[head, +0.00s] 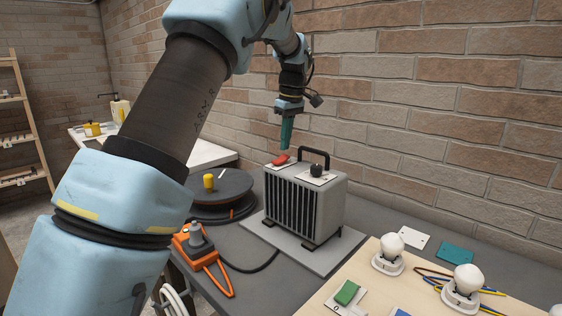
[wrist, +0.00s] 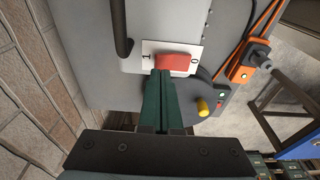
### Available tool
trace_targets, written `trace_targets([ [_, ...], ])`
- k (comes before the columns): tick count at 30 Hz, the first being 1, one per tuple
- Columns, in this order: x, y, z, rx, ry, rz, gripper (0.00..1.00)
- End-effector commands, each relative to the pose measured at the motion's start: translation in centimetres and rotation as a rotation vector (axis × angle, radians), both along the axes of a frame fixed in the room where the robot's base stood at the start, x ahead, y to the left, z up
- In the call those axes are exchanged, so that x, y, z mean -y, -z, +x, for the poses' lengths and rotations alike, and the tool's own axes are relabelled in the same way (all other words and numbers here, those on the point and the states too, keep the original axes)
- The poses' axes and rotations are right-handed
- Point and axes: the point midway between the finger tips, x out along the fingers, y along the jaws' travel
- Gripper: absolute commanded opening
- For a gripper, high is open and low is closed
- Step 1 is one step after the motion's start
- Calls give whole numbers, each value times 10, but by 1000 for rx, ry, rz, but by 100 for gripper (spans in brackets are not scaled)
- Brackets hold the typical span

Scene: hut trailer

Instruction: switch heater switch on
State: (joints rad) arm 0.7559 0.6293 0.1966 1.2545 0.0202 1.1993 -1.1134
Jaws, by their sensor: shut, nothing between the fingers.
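The grey heater (head: 315,212) stands on a flat grey slab on the bench, with black front slats and a black handle on top. Its red heater switch (head: 279,160) sits on a white plate at the top left. In the wrist view the red rocker (wrist: 174,61) lies between the marks 1 on the left and 0 on the right. Which side is pressed I cannot tell. My gripper (head: 285,147) points down with its green fingers shut and empty, just above the switch. In the wrist view the fingertips (wrist: 160,74) reach the rocker's edge; I cannot tell if they touch.
A black knob (head: 316,170) and the handle (head: 314,156) rise beside the switch. A brick wall (head: 420,110) runs behind. A wooden board (head: 385,285) with bulbs and a green switch is at the right front.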

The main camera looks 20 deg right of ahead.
Motion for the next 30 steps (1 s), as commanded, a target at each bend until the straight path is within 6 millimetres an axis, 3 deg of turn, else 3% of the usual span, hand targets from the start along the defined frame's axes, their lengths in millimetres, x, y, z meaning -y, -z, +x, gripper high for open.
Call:
trace_targets([
  [30,0,15,0,0,0,1,0],
])
